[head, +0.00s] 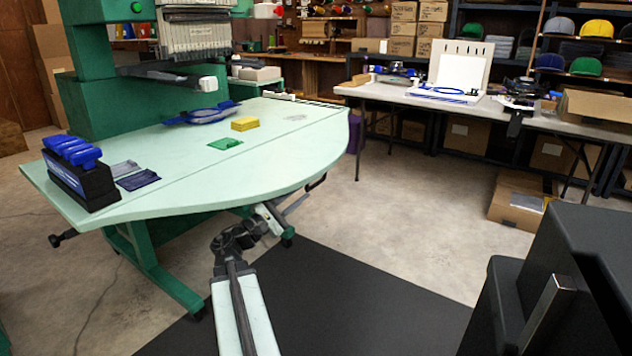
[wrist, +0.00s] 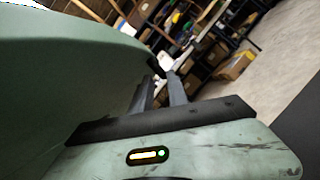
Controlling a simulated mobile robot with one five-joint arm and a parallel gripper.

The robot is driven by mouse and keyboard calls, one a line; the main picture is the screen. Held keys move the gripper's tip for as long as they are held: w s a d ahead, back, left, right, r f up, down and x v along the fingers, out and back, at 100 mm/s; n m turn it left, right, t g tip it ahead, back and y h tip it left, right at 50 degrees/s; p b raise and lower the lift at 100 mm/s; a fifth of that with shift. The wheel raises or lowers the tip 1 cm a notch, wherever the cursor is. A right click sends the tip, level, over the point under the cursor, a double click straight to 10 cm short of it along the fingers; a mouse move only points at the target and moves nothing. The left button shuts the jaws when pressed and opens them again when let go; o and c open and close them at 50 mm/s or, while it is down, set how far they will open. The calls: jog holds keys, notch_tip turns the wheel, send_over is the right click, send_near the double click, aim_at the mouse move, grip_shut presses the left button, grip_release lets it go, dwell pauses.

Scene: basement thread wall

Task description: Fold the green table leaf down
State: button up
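The pale green table leaf (head: 262,172) is the rounded front part of the tabletop in the head view. It lies level with the rest, beyond a thin seam, and its surface is bare. A small dark handle (head: 316,182) shows under its curved right edge. My gripper (head: 286,212) is below that edge, just short of the handle. In the wrist view, the leaf's underside (wrist: 60,85) fills the left. My gripper (wrist: 160,80) has two grey fingers apart there, with the dark handle (wrist: 154,67) near their tips. Contact with the handle cannot be told.
Behind the seam lie a yellow block (head: 245,124), a green cloth (head: 225,143) and a blue hoop (head: 205,114). A black holder with blue tops (head: 80,178) stands at the left. A green leg (head: 160,272) stands below. Concrete floor is open to the right.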

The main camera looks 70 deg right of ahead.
aim_at(316, 184)
jog(key=p+x, duration=0.1)
jog(key=x, duration=0.6)
jog(key=shift+d+p, duration=0.1)
jog(key=shift+p, duration=0.3)
grip_shut()
jog(key=shift+w, duration=0.1)
dwell(0.6)
